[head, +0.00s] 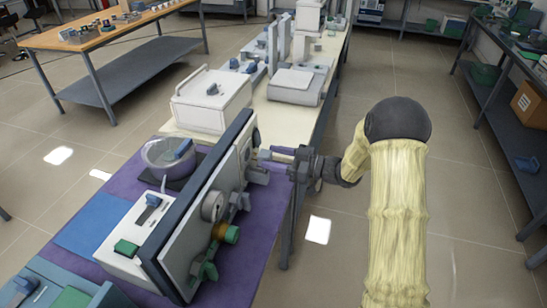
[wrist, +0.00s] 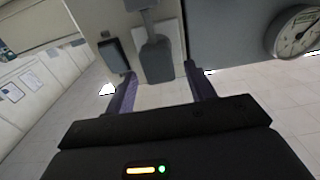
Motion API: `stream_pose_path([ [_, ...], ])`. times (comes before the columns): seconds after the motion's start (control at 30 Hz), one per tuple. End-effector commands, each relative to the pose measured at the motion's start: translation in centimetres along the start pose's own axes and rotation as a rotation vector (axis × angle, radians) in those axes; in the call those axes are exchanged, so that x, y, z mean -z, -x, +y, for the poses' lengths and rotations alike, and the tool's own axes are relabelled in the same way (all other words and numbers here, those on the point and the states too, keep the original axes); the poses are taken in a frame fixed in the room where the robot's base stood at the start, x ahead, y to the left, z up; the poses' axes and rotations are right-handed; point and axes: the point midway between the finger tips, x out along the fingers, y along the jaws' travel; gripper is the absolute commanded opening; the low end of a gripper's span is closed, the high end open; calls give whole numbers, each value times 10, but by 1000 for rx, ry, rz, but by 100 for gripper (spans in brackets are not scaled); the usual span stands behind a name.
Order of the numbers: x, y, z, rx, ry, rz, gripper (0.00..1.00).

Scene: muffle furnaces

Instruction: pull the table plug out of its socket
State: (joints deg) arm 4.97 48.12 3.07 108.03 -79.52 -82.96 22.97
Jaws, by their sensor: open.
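A grey plug-like block (wrist: 157,60) shows on the light face of an upright panel in the wrist view, below a smaller grey part; I cannot tell where plug ends and socket begins. My gripper (wrist: 160,74) has two purple fingers spread apart, with the block between them in the picture. I see no clear contact, and the depth between fingertips and block is unclear. In the head view my gripper (head: 270,155) reaches in from the right to the panel (head: 207,205), at its far end. A grey block (head: 258,174) juts out just below the fingers.
The panel also carries a gauge (head: 214,206), an orange-and-green valve (head: 226,232) and a green knob (head: 205,270) nearer the camera. A dark block (wrist: 112,55) sits left of the plug-like block.

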Motion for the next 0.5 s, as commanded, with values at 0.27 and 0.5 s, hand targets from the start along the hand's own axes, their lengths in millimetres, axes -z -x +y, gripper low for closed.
stream_pose_path([
  [0.27,-1,47,1,-7,0,-2,55],
  [0.5,-2,95,1,-5,0,-2,55],
])
